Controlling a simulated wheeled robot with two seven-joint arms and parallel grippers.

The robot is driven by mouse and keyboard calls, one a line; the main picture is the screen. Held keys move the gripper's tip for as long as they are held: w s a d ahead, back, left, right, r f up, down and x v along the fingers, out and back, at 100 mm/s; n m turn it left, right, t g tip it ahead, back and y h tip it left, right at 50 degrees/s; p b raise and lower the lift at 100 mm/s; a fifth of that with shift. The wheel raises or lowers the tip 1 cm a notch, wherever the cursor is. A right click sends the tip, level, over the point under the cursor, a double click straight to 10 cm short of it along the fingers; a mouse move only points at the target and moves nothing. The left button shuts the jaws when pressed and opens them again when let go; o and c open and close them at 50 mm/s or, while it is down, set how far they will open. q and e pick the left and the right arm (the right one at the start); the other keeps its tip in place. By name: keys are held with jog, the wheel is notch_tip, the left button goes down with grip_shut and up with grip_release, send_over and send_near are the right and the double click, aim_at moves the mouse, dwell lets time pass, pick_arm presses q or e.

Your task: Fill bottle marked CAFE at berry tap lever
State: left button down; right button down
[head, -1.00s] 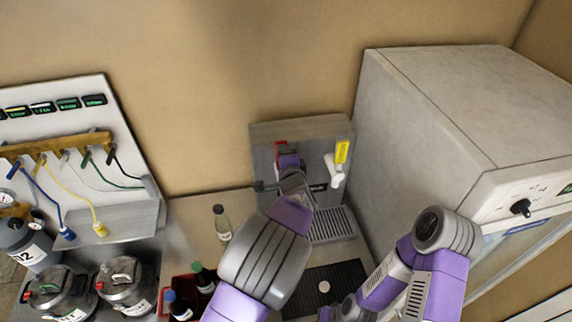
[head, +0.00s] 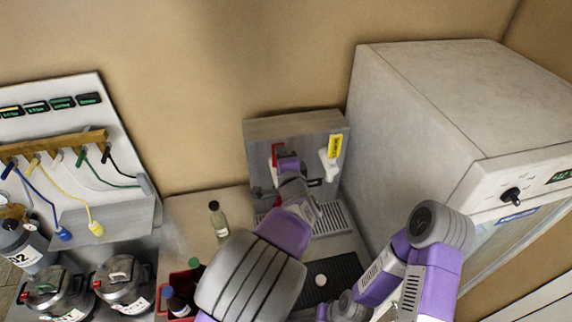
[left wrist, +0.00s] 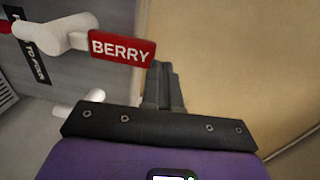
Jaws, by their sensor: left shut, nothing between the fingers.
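The red tap lever (head: 274,158) is on the grey dispenser at the back; its BERRY label (left wrist: 122,47) reads clearly in the left wrist view. My left gripper (head: 288,163) is right beside this lever in the head view. Its fingers (left wrist: 163,85) are shut and empty, just right of the label's lower edge in the left wrist view. A clear bottle with a dark cap (head: 218,220) stands on the counter left of my arm; its label is too small to read, and I cannot make out CAFE anywhere. My arm hides the space under the berry tap.
A white tap with a yellow tag (head: 334,147) is right of the berry tap, above a drip grate (head: 333,220). A red crate (head: 173,279) holds capped bottles. Metal kegs (head: 122,283) stand left. A large grey cabinet (head: 410,150) bounds the right side.

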pick_arm(q)
jog(key=s+d+r, duration=0.1)
jog(key=s+r, duration=0.2)
jog(key=s, duration=0.3)
jog(key=shift+d, duration=0.3)
dwell(0.4)
